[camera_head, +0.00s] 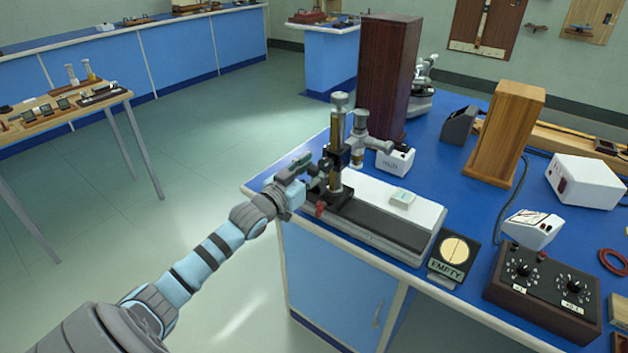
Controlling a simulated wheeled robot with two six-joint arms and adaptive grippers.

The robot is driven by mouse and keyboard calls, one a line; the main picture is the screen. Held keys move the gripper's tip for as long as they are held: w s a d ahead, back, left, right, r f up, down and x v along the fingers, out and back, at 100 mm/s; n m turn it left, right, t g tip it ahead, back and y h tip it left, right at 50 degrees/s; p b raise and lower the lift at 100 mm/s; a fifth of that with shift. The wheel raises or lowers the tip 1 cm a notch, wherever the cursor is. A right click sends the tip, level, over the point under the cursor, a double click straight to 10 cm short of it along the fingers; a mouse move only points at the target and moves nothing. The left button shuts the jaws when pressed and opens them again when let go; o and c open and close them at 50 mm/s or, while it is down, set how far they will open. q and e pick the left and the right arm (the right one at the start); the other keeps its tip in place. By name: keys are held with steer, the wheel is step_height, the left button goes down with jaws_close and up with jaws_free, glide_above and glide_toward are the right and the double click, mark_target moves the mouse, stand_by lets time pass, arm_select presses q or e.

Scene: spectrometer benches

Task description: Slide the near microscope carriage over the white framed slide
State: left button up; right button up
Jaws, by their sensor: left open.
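The near microscope carriage (339,165) stands upright at the left end of a dark rail on a pale base (420,218) near the bench's front edge. It has a grey and brass tube, a black body and a red knob at its foot. A small white framed slide (402,198) lies on the base to the right of the carriage, apart from it. My left gripper (303,172) is open at the left side of the carriage, its fingers close to the black body; I cannot tell if they touch. My right gripper is out of view.
Right of the base stand a black "EMPTY" sign (454,256) and a dark control box (540,292) with dials. Behind are a white box (395,159), a tall dark wooden case (387,75) and a lighter wooden block (506,135). Open floor lies left of the bench (450,165).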

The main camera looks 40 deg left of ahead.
mark_target(334, 174)
arm_select(q)
steer(key=shift+r, duration=0.1)
jaws_close()
steer(key=d+p, duration=0.3)
steer(key=p, duration=0.1)
steer(key=d+p, duration=0.2)
steer(key=shift+d+r, duration=0.35)
steer(key=d+p, duration=0.1)
steer(key=d, duration=0.1)
steer(key=d+p, duration=0.1)
steer(key=d, duration=0.2)
steer(key=d+p, duration=0.1)
steer(key=d, duration=0.2)
steer(key=shift+w+d+f, duration=0.15)
steer(key=shift+f, duration=0.25)
jaws_free()
